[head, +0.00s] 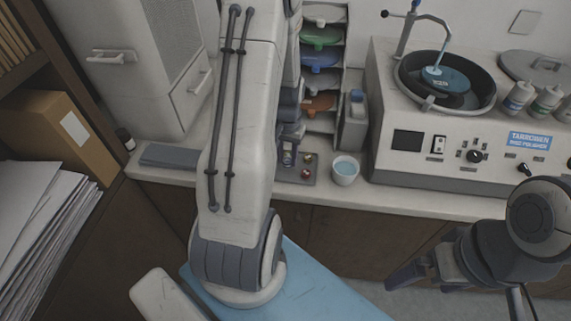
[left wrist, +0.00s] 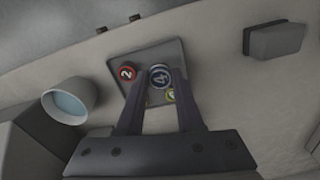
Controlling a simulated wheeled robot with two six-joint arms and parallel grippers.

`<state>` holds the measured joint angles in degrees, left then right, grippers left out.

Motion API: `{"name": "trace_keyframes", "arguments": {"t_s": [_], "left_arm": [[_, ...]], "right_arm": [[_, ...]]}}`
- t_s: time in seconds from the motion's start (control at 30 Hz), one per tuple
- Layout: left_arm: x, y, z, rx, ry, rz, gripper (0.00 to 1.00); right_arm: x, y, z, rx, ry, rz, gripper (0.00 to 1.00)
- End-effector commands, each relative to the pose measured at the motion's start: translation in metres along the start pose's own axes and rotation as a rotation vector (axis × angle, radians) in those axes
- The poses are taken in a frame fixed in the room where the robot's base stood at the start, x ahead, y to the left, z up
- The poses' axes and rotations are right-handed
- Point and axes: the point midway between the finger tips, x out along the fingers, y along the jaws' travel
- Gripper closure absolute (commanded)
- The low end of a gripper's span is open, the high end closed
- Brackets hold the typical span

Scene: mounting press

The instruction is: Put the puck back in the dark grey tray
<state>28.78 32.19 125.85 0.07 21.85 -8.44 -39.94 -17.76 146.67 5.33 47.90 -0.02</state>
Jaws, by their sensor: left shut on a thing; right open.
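The dark grey tray (head: 312,181) lies on the counter near its front edge; it also shows in the left wrist view (left wrist: 151,54). My left gripper (head: 288,160) is over the tray. In the left wrist view my left gripper (left wrist: 160,92) is shut on a puck marked 4 (left wrist: 159,75) with a pale blue ring. I cannot tell whether this puck touches the tray floor. A red-ringed puck marked 2 (left wrist: 127,72) and a partly hidden yellow-green puck (left wrist: 170,96) sit in the tray. My right gripper (head: 408,276) is open and empty, low in front of the cabinets.
A white cup (head: 346,171) of blue liquid stands just right of the tray, with the disc polisher (head: 450,157) beyond it. A rack of coloured discs (head: 320,60) stands behind. A flat dark slab (head: 172,156) lies to the left. Counter between slab and tray is partly hidden by my arm.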

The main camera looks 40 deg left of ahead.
Motion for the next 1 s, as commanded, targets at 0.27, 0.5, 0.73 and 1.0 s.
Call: {"name": "trace_keyframes", "arguments": {"t_s": [0.27,0.5,0.73,1.0], "left_arm": [[0.025,-0.007,0.002,0.002,-0.005,0.001,1.0],[0.045,-0.007,0.0,0.002,0.001,0.0,1.0],[0.046,-0.007,0.0,0.002,0.001,0.0,1.0],[0.048,-0.007,0.0,0.002,0.001,0.0,0.35]], "right_arm": [[-0.006,0.0,0.0,0.0,0.0,0.0,0.0],[-0.009,-0.001,0.0,0.0,0.0,0.0,0.0],[-0.008,-0.001,0.0,0.0,0.0,0.0,0.0],[-0.006,-0.001,0.0,0.0,0.0,0.0,0.0]]}}
